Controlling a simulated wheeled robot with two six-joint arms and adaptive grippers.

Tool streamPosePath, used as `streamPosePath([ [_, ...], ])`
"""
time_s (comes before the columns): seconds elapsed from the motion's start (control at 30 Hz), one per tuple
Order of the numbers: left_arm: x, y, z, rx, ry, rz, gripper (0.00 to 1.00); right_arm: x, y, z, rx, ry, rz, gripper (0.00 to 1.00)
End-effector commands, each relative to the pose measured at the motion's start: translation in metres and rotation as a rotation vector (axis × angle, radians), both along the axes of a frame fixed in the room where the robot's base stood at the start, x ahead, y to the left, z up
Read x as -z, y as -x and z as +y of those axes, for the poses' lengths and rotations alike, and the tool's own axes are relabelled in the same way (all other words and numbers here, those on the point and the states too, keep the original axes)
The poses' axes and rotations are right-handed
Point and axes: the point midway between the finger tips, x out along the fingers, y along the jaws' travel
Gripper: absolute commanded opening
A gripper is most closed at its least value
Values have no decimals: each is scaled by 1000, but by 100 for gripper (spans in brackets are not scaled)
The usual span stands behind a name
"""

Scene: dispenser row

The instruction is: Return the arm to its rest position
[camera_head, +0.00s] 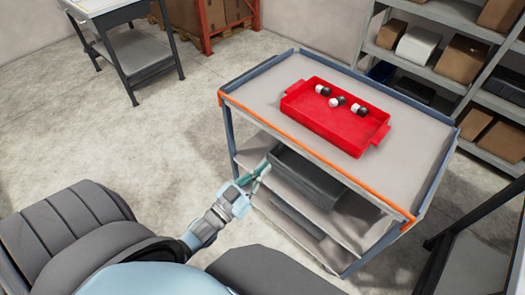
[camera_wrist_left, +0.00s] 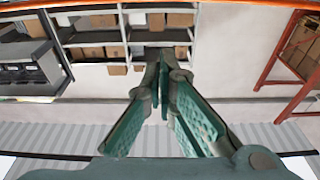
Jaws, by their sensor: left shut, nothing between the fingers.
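My left gripper (camera_head: 262,172) is beside the near left side of the trolley (camera_head: 270,98), lower than its top shelf. In the left wrist view its green fingers (camera_wrist_left: 163,75) come together at the tips, shut with nothing between them. My left arm comes in from the bottom left of the head view. My right gripper is not in view.
A red tray (camera_head: 338,132) with several small black and white pieces (camera_head: 337,101) sits on the trolley's top. A dark bin (camera_head: 310,178) is on a lower shelf. Shelving with boxes (camera_head: 461,58) stands at right, a table (camera_head: 135,50) at upper left. The floor (camera_head: 150,130) left of the trolley is clear.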

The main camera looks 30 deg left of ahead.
Motion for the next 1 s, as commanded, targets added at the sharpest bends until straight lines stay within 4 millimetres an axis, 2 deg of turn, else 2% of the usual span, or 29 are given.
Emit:
streamPosePath([
  [0.37, 2, -1, 0, -3, -10, 6, 0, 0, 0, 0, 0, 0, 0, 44],
  [0.47, 28, -1, 7, -34, -54, 101, 0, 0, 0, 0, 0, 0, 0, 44],
  [0.57, 96, 13, 24, -88, -110, 313, 0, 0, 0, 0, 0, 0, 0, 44],
  [0.6, 133, 27, 31, -111, -133, 427, 0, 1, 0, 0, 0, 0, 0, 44],
  [0.67, 192, 57, 41, -144, -166, 617, 0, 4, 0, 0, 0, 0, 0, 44],
  [0.7, 231, 83, 46, -160, -186, 748, 0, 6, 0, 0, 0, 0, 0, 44],
  [0.77, 282, 129, 51, -176, -210, 941, 0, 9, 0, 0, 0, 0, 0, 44],
  [0.8, 312, 163, 51, -181, -221, 1066, 0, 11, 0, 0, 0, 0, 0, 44],
  [0.87, 348, 215, 49, -182, -233, 1240, 0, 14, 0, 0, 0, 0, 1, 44],
  [0.9, 366, 248, 45, -180, -234, 1344, 0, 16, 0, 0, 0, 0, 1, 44],
  [1.0, 394, 313, 34, -170, -229, 1534, 0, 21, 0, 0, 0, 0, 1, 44],
])
